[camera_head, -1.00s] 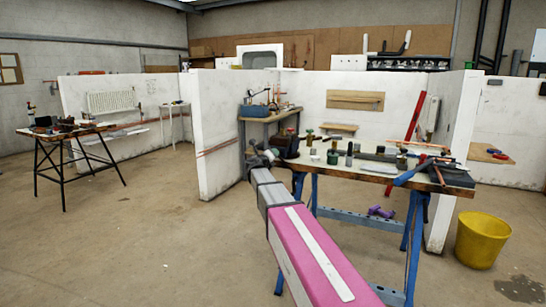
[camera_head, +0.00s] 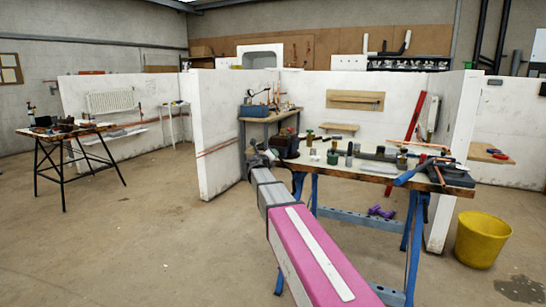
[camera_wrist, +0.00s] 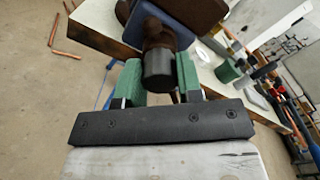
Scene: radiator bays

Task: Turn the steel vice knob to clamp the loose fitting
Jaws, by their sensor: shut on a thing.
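The vice (camera_head: 288,144) is a dark brown body at the left end of the workbench. In the wrist view its brown and blue body (camera_wrist: 188,12) fills the top. The vice knob (camera_wrist: 158,69) is a dark grey steel cylinder facing the wrist camera. My gripper (camera_wrist: 158,62) has green-padded fingers on either side of the knob and is shut on it. In the head view my gripper (camera_head: 262,158) is small and partly hidden by my arm. I cannot make out the loose fitting; the vice jaws are not clearly visible.
The workbench (camera_head: 345,166) on blue trestles carries several cans, bottles and tools to the right of the vice. White partition walls (camera_head: 218,130) stand behind. A yellow bucket (camera_head: 482,240) is at right. Copper offcuts (camera_wrist: 66,54) lie on the floor. Open floor lies to the left.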

